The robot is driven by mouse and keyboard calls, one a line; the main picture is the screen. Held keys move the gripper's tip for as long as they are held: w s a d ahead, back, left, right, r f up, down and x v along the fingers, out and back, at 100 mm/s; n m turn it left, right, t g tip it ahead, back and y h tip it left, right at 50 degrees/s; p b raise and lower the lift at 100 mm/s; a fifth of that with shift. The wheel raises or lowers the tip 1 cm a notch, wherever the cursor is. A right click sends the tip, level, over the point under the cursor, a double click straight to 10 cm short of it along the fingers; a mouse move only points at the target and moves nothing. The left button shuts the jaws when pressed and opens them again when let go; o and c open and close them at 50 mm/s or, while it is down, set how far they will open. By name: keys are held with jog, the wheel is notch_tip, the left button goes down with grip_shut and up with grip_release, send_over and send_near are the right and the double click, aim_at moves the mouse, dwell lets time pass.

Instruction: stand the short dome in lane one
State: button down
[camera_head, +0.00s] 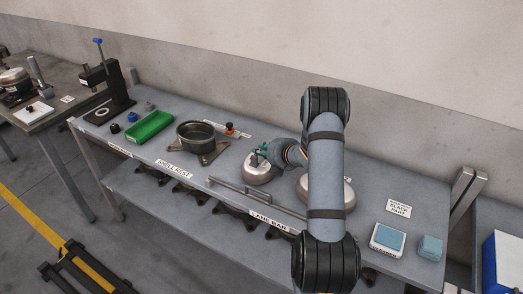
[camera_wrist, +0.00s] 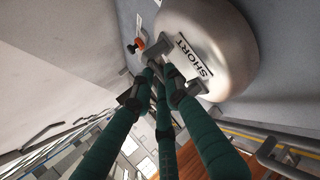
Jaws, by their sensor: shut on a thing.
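The short dome (camera_head: 257,174) is a rounded metal shell at the middle of the bench, just behind the lane bar (camera_head: 247,194). In the wrist view the dome (camera_wrist: 215,40) fills the upper right and carries a SHORT label. My gripper (camera_head: 261,155) is at the top of the dome. In the wrist view my gripper's green fingers (camera_wrist: 163,80) converge beside the dome's wall, shut on a small part of it. The exact contact is partly hidden by the fingers. I cannot make out whether the dome touches the bench.
A second metal dome (camera_head: 349,194) stands to the right, mostly hidden behind my arm. A shell rest pot (camera_head: 197,136) and a green tray (camera_head: 150,127) are to the left. Blue blocks (camera_head: 388,237) lie at the right end.

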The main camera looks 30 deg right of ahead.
jog(key=c, duration=1.7)
grip_release()
jog(key=shift+s, duration=0.1)
jog(key=shift+r, duration=0.1)
jog(key=b+v, duration=0.2)
jog(key=v, duration=1)
